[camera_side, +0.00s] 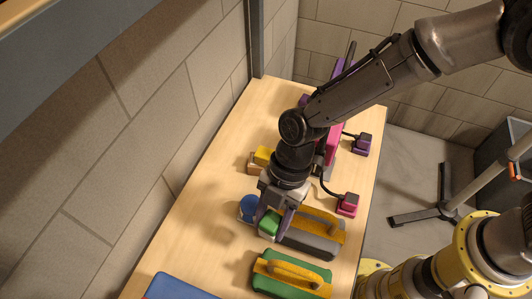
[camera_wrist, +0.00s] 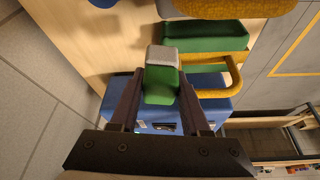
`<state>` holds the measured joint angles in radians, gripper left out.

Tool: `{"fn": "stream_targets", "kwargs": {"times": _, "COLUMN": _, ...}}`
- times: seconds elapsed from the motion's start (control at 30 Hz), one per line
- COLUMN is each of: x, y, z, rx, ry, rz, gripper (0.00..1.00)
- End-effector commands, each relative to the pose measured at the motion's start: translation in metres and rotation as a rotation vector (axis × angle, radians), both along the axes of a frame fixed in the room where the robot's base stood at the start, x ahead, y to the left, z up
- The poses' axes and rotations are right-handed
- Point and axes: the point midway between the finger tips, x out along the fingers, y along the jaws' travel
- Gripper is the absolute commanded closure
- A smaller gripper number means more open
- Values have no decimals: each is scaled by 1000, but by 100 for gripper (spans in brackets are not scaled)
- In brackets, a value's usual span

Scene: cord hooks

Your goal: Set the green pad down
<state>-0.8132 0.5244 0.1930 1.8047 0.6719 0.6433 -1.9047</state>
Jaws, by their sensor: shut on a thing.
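The green pad (camera_side: 269,224) is a small block, green with a light grey end face. It also shows in the wrist view (camera_wrist: 160,85), between the two dark fingers. My gripper (camera_side: 274,213) is shut on it. In the side view the pad is beside the left end of a grey block with a yellow handle (camera_side: 312,243). I cannot tell whether the pad touches the table or hangs just above it. My fingers hide part of its sides.
A green block with a yellow handle (camera_side: 290,284) lies nearer the front, and a blue one (camera_side: 178,288) at the front edge of the picture. A blue round thing (camera_side: 248,207) is left of the pad. A pink plug (camera_side: 347,204) and a purple plug (camera_side: 361,145) sit along the right edge.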

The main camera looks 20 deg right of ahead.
Motion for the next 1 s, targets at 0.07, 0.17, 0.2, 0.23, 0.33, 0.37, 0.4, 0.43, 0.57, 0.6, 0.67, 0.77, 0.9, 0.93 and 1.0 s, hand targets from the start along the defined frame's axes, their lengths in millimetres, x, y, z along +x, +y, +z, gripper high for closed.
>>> {"fn": "stream_targets", "kwargs": {"times": 0.07, "x": 3, "y": -1, "z": 1, "rx": 0, "ry": 0, "rz": -103, "gripper": 100}}
{"fn": "stream_targets", "kwargs": {"times": 0.17, "x": 17, "y": 6, "z": 5, "rx": 3, "ry": -3, "rz": -252, "gripper": 100}}
{"fn": "stream_targets", "kwargs": {"times": 0.2, "x": 26, "y": 9, "z": 7, "rx": 3, "ry": -2, "rz": -319, "gripper": 100}}
{"fn": "stream_targets", "kwargs": {"times": 0.23, "x": 34, "y": 11, "z": 8, "rx": 4, "ry": -3, "rz": -371, "gripper": 100}}
{"fn": "stream_targets", "kwargs": {"times": 0.33, "x": 64, "y": 14, "z": 10, "rx": 3, "ry": -4, "rz": -545, "gripper": 100}}
{"fn": "stream_targets", "kwargs": {"times": 0.37, "x": 74, "y": 14, "z": 10, "rx": 4, "ry": -3, "rz": -597, "gripper": 100}}
{"fn": "stream_targets", "kwargs": {"times": 0.4, "x": 87, "y": 14, "z": 10, "rx": 2, "ry": -3, "rz": -661, "gripper": 100}}
{"fn": "stream_targets", "kwargs": {"times": 0.43, "x": 97, "y": 13, "z": 11, "rx": 4, "ry": -5, "rz": -707, "gripper": 100}}
{"fn": "stream_targets", "kwargs": {"times": 0.57, "x": 140, "y": 6, "z": 11, "rx": 3, "ry": -4, "rz": -904, "gripper": 100}}
{"fn": "stream_targets", "kwargs": {"times": 0.6, "x": 153, "y": 3, "z": 11, "rx": 3, "ry": -4, "rz": -960, "gripper": 100}}
{"fn": "stream_targets", "kwargs": {"times": 0.67, "x": 174, "y": -3, "z": 11, "rx": 2, "ry": -4, "rz": -1047, "gripper": 100}}
{"fn": "stream_targets", "kwargs": {"times": 0.77, "x": 211, "y": -16, "z": 10, "rx": 3, "ry": -5, "rz": -1193, "gripper": 100}}
{"fn": "stream_targets", "kwargs": {"times": 0.9, "x": 270, "y": -47, "z": 8, "rx": 3, "ry": -5, "rz": -1413, "gripper": 100}}
{"fn": "stream_targets", "kwargs": {"times": 0.93, "x": 283, "y": -55, "z": 7, "rx": 3, "ry": -5, "rz": -1455, "gripper": 100}}
{"fn": "stream_targets", "kwargs": {"times": 1.0, "x": 310, "y": -77, "z": 4, "rx": 3, "ry": -4, "rz": -1549, "gripper": 100}}
